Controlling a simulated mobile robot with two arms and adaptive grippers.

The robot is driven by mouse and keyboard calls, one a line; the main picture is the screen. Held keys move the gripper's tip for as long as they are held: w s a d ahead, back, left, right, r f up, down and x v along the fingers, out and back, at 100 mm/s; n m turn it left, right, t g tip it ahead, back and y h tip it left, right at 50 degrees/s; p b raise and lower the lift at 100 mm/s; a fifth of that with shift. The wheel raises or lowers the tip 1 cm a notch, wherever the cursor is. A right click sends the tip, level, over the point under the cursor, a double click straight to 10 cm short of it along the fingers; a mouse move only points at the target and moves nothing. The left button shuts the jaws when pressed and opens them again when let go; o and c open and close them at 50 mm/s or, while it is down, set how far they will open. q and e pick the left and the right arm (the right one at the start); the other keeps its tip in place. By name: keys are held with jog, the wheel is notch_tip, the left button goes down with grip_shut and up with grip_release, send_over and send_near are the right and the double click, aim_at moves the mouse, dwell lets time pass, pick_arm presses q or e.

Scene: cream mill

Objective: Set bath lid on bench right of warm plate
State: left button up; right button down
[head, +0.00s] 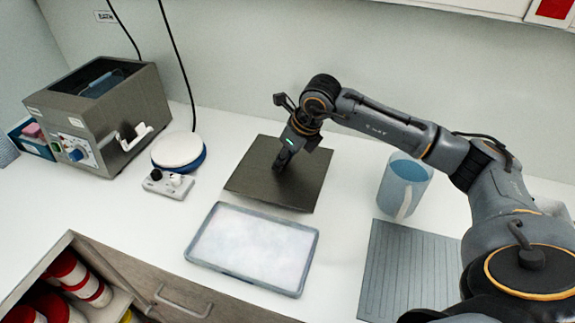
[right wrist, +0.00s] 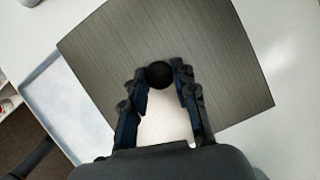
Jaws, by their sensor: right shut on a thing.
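The bath lid (head: 303,187) is a flat, dark grey, brushed-metal square in the middle of the bench, to the right of the warm plate (head: 178,151), a white disc on a blue base. My right gripper (head: 281,163) points down at the lid's middle and is shut on its black knob (right wrist: 159,75). The lid looks level and at or just above the bench; I cannot tell whether it touches. The bath (head: 125,115), a grey metal box, stands open-topped at the left. My left gripper is not in view.
A pale tray with a grey rim (head: 306,262) lies close in front of the lid. A blue jug (head: 404,184) and a ribbed grey mat (head: 402,268) are at the right. A small control box (head: 168,184) sits before the warm plate. An open drawer (head: 108,292) holds red-and-white containers.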

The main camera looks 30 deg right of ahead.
aim_at(289, 165)
jog(key=shift+w+d+f, duration=0.3)
jog(key=shift+d+f, duration=0.1)
jog(key=shift+f, duration=0.15)
jog(key=f+p, duration=0.2)
jog(key=f, duration=0.1)
jog(key=shift+w+d, duration=0.1)
jog(key=shift+d, duration=0.2)
jog(key=shift+f, duration=0.45)
jog(key=c, duration=1)
grip_release()
jog(key=shift+c, duration=0.2)
jog(key=b+v, duration=0.3)
jog(key=v, duration=0.9)
